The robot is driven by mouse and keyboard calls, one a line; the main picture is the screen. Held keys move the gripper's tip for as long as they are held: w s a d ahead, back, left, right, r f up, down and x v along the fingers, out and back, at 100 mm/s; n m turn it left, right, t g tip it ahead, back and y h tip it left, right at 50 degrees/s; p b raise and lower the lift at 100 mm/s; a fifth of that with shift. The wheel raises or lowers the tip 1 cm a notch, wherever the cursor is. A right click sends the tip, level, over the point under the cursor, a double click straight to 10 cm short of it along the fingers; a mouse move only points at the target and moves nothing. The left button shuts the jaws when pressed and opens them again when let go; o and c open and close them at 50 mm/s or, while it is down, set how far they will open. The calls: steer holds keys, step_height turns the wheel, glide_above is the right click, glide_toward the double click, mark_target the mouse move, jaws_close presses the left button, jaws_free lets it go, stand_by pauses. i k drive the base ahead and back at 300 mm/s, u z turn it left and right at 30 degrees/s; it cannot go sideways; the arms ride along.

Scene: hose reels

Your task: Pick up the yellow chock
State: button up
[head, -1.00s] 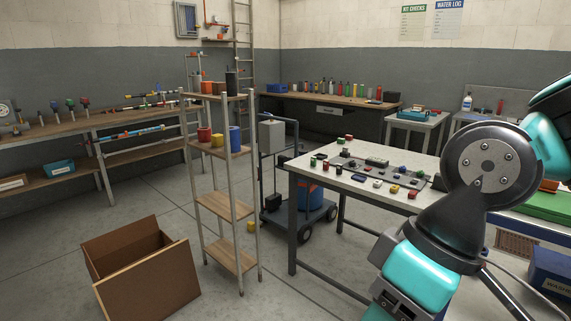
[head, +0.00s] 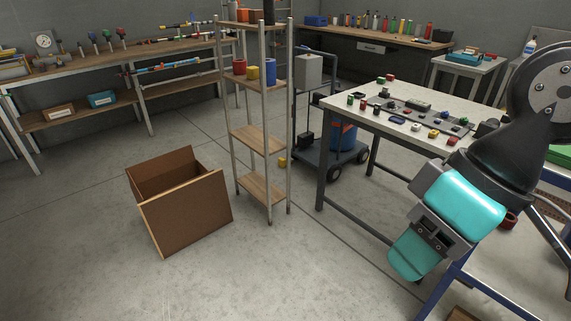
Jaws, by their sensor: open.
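A small yellow block, which looks like the yellow chock (head: 282,161), lies on the floor beside the blue wheeled cart, in the head view. It shows just behind the open shelf rack, between its posts, and is partly covered by the rack. It is too small to make out its exact shape. My arm's teal and black links fill the right side of the view. Nothing of mine is near the yellow block.
The shelf rack (head: 263,140) stands in front of the yellow block. An open cardboard box (head: 185,215) sits on the floor to its left. The cart (head: 318,160) stands right behind the rack. A worktable (head: 345,99) with small parts is at right.

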mark_target(281, 162)
steer(key=u, duration=1.7)
steer(key=i, duration=7.4)
steer(key=z, duration=3.2)
